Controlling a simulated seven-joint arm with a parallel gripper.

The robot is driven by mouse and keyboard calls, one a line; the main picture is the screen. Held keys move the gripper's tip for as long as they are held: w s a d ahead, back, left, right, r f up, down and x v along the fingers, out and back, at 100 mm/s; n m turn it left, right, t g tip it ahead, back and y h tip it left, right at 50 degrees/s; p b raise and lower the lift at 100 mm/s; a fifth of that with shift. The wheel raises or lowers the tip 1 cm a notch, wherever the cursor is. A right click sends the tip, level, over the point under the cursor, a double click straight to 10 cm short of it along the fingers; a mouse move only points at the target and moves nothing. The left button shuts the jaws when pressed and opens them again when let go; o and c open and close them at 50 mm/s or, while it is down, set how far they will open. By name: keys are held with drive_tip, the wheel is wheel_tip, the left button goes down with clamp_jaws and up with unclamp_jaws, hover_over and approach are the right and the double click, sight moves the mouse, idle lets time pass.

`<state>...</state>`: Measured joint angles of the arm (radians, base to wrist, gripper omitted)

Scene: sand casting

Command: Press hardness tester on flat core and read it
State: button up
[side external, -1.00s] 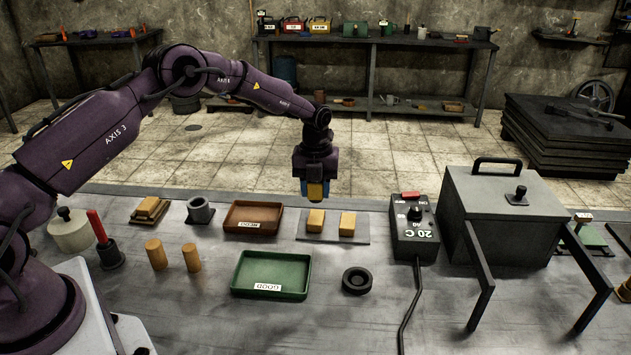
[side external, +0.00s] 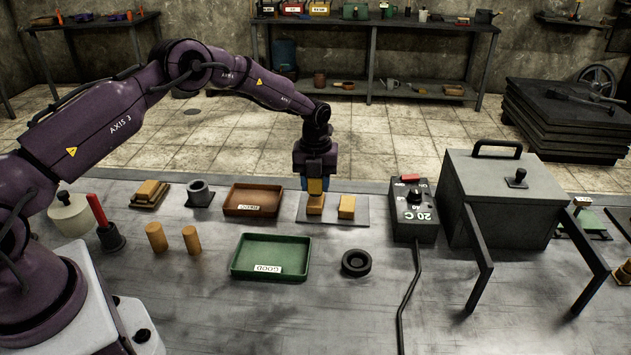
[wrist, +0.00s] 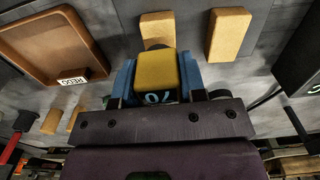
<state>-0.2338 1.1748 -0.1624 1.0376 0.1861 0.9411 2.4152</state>
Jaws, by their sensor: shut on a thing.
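My gripper (side external: 315,184) has blue fingers shut on a yellow hardness tester (wrist: 157,70), with a dark display edge facing the wrist camera. Light digits there look like 70, partly cut off by the gripper. Two tan flat cores lie on a grey plate (side external: 333,219): a left one (side external: 315,206) and a right one (side external: 347,206). The tester is upright over the left core, its lower end at or very near the core's top; I cannot tell if it presses. In the wrist view the left core (wrist: 157,27) is partly hidden behind the tester; the right core (wrist: 229,35) is clear.
A brown REDO tray (side external: 254,199) is left of the plate, and a green GOOD tray (side external: 271,258) is in front. A black ring (side external: 356,262) lies nearby. A 20 C control box (side external: 414,212) and grey chest (side external: 501,199) stand right. Two cylindrical cores (side external: 156,237) stand left.

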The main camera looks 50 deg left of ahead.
drive_tip(key=shift+f, duration=0.6)
idle(1.0)
drive_tip(key=shift+r, duration=0.1)
drive_tip(key=shift+r, duration=3.5)
